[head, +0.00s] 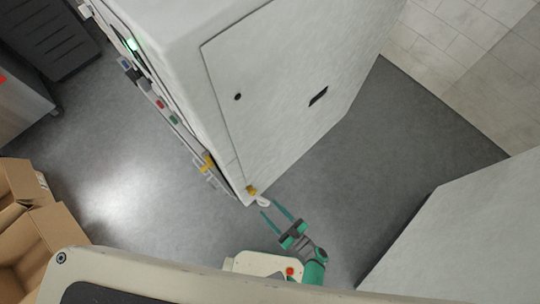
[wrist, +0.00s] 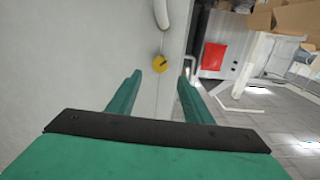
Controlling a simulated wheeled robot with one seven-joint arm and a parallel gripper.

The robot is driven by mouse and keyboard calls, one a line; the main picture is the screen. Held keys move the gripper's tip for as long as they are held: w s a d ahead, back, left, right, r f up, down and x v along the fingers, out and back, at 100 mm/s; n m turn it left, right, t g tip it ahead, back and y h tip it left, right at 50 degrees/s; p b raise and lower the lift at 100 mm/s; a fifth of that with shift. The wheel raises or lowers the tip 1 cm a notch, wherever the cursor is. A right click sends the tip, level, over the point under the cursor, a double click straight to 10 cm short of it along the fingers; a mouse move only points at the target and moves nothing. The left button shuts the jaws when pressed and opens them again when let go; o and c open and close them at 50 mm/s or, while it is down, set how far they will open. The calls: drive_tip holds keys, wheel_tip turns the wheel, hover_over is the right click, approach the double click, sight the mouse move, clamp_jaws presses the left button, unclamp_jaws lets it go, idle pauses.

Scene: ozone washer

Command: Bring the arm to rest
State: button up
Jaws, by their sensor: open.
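My gripper (head: 276,214) is green and shows at the lower middle of the head view, its two fingers apart and empty. In the wrist view its fingers (wrist: 158,88) are spread, with nothing between them. The fingertips are close to the lower front corner of a tall white cabinet (head: 300,90). A small yellow knob (head: 252,190) sits at that corner, beside a white pipe-like part (head: 263,202). In the wrist view the yellow knob (wrist: 159,64) appears beyond the fingers, apart from them. I cannot tell whether the fingertips touch the cabinet.
Open cardboard boxes (head: 40,245) stand at the lower left. A metal unit (head: 20,95) and a dark ribbed object (head: 45,38) are at the upper left. A white block (head: 460,240) stands at the lower right. The grey floor (head: 400,150) between it and the cabinet is clear.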

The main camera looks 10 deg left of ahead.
idle(0.4)
drive_tip(key=s+d+r+m+t+h, duration=0.2)
drive_tip(key=d+r+t+h, duration=0.4)
drive_tip(key=r, duration=0.7)
drive_tip(key=s+a+r+m+h, duration=0.1)
drive_tip(key=r+m+h, duration=0.1)
drive_tip(key=r, duration=0.6)
drive_tip(key=s+a+r+m+g+h, duration=0.1)
drive_tip(key=s+r+m+h, duration=0.1)
drive_tip(key=r, duration=0.6)
drive_tip(key=s+a+r+m+h, duration=0.1)
drive_tip(key=a+r+m+h, duration=0.1)
drive_tip(key=r, duration=0.5)
drive_tip(key=shift+s+r+m+g+h, duration=0.3)
drive_tip(key=shift+r+m+g+h, duration=0.1)
drive_tip(key=shift+m+h, duration=0.6)
